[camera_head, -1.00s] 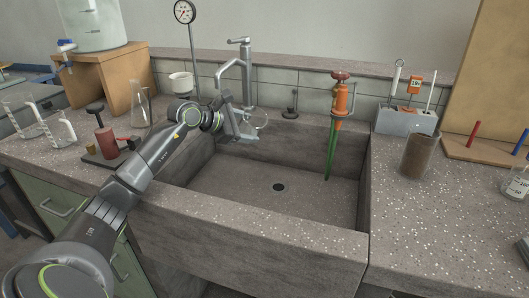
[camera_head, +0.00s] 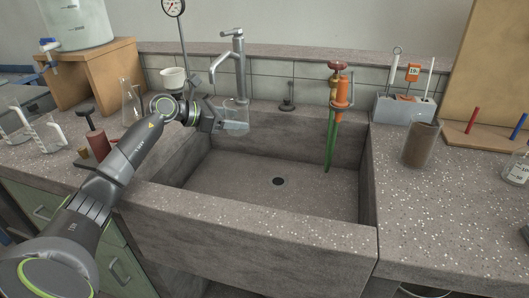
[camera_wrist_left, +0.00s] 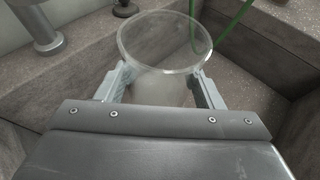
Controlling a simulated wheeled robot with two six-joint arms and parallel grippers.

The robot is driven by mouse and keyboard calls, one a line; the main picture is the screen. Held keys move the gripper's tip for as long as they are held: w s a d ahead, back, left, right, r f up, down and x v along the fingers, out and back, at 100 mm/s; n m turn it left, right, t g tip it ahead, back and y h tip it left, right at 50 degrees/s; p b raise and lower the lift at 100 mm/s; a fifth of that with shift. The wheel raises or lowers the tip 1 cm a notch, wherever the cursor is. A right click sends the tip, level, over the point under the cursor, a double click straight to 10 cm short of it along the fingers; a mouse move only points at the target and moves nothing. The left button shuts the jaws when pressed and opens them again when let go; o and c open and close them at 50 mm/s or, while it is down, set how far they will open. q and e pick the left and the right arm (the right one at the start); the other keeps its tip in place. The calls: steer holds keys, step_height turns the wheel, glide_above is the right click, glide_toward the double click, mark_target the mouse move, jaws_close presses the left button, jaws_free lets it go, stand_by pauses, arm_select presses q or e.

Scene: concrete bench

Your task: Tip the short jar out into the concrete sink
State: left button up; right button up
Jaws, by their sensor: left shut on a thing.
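The short jar (camera_head: 236,121) is clear glass and is held over the back left part of the concrete sink (camera_head: 250,226). My left gripper (camera_head: 222,122) is shut on it from the left. In the left wrist view the jar (camera_wrist_left: 160,62) sits between the two fingers of my left gripper (camera_wrist_left: 162,88), its round rim showing beyond them. Something pale and cloudy shows low in the jar; I cannot tell what it is. The jar looks near upright in the head view. The sink floor is bare around its dark drain (camera_head: 278,181). My right gripper is out of view.
A metal tap (camera_head: 238,70) stands just behind the jar. The sink's middle is free.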

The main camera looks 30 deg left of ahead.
arm_select(q)
steer(key=shift+a+f, duration=0.2)
steer(key=shift+f, duration=0.7)
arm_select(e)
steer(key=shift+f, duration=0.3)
arm_select(q)
steer(key=shift+r, duration=0.15)
steer(key=shift+a+r+p, duration=0.45)
steer(key=shift+a+p, duration=0.1)
steer(key=shift+p, duration=0.05)
steer(key=shift+w+a+r, duration=0.1)
steer(key=shift+a+r, duration=0.05)
steer(key=shift+r, duration=0.2)
steer(key=shift+w+a+r+p, duration=0.1)
steer(key=shift+w+a+p, duration=0.1)
steer(key=shift+p, duration=0.15)
steer(key=shift+w, duration=0.15)
steer(key=shift+d, duration=0.1)
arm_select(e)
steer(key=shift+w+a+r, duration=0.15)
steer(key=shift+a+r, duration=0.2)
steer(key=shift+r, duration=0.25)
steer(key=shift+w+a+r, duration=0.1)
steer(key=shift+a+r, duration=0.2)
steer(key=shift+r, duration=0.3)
arm_select(q)
steer(key=shift+r, duration=0.1)
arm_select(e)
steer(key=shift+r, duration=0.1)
